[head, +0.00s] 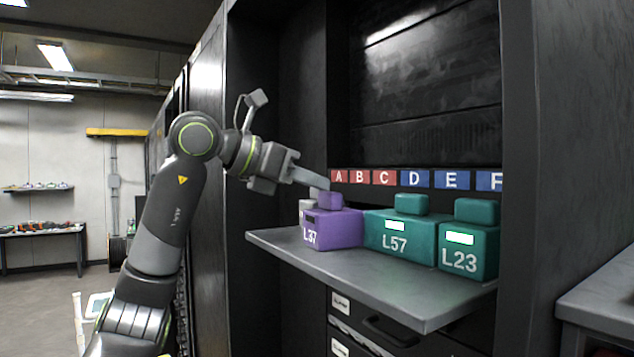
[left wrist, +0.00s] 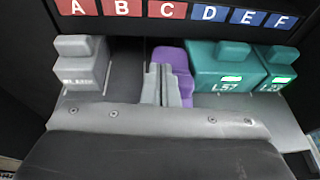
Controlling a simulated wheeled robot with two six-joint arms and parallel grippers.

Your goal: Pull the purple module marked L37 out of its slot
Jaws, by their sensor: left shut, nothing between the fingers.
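The purple module marked L37 (head: 335,229) sits on the grey shelf at the left of the teal modules, with a small knob on top. My left gripper (head: 324,184) is shut and empty, its fingertips close above the knob. Whether they touch it I cannot tell. In the left wrist view the shut fingers (left wrist: 161,85) cover the left part of the purple module (left wrist: 182,62), and its label is hidden there. My right gripper is in neither view.
Teal modules L57 (head: 393,232) and L23 (head: 468,250) stand right of L37. A grey module (left wrist: 82,74) stands to the left, beyond a gap. Lettered plates A to F (head: 409,179) line the back. The shelf's front strip (head: 400,287) is bare. Cabinet walls close both sides.

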